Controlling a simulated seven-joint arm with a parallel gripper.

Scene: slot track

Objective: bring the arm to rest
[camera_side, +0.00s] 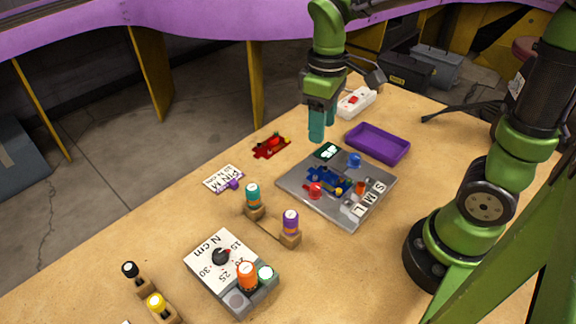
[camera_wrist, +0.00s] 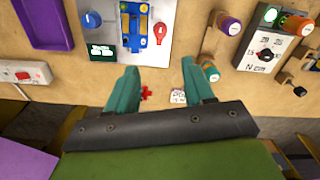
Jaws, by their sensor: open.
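My gripper (camera_side: 320,124) hangs in the air above the back part of the table, behind the grey plate (camera_side: 292,183). Its fingers point down. In the wrist view my gripper (camera_wrist: 160,82) shows two teal fingers set wide apart, with nothing between them but table. It is open and empty. The grey plate carries a blue fixture (camera_side: 324,178), a red knob (camera_side: 315,190), a blue knob (camera_side: 354,159) and a small dark display (camera_side: 327,151).
A purple tray (camera_side: 377,143) and a white switch box (camera_side: 356,102) stand right of my gripper. A red part (camera_side: 271,146) lies to its left. A dial box (camera_side: 212,270) and coloured-cap drivers in holders stand toward the front. Bare table lies at the left.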

